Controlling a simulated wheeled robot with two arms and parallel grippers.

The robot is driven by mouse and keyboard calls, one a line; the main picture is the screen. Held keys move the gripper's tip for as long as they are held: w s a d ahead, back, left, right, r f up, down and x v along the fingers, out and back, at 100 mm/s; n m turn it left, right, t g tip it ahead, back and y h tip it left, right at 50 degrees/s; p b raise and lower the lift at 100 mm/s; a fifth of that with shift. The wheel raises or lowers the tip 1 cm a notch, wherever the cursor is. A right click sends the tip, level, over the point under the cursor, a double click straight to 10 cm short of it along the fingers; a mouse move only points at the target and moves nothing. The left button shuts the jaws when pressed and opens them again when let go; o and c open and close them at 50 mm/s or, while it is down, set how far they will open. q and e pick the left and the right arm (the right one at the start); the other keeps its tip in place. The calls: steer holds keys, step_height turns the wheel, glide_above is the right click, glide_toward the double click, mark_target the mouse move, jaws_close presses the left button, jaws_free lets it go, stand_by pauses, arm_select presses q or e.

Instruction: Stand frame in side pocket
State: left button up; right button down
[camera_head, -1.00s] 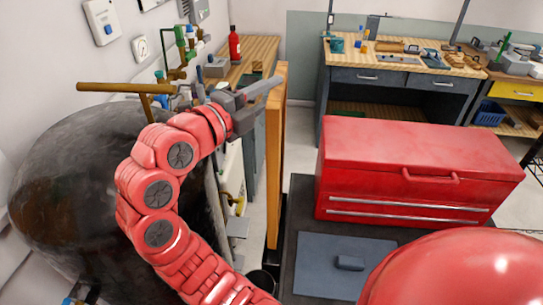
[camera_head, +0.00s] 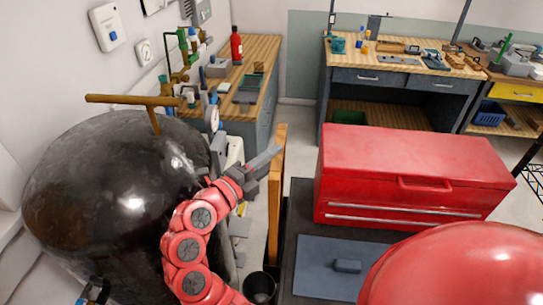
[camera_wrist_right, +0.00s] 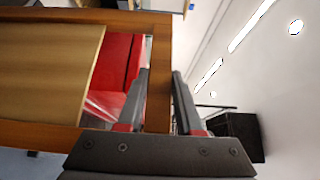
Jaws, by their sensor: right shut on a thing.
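The wooden frame (camera_head: 277,190) stands upright and edge-on in the head view, at the left side of the dark cart top (camera_head: 300,215). In the right wrist view, the frame's brown bar (camera_wrist_right: 158,90) runs between the two fingers, with a tan panel (camera_wrist_right: 45,65) beyond it. My right gripper (camera_head: 268,160) is shut on this bar near its upper part; it also shows in the right wrist view (camera_wrist_right: 158,98). A narrow black part (camera_head: 284,232), possibly the side pocket, lies along the cart's left edge. I cannot tell whether the frame's lower end is inside it. My left gripper is not in view.
A red toolbox (camera_head: 410,175) and a blue-grey plate (camera_head: 340,265) rest on the cart. A large black tank (camera_head: 120,190) with a brass bar (camera_head: 130,100) stands at the left. A dark bin (camera_head: 260,287) is below the frame. Workbenches line the back.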

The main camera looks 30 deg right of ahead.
steer(key=shift+f+b, duration=0.15)
steer(key=shift+b, duration=0.2)
steer(key=c, duration=1)
jaws_free()
steer(key=o, duration=0.4)
steer(key=shift+o, duration=0.2)
steer(key=b+v, duration=0.3)
steer(key=v, duration=0.4)
steer(key=shift+a, duration=0.2)
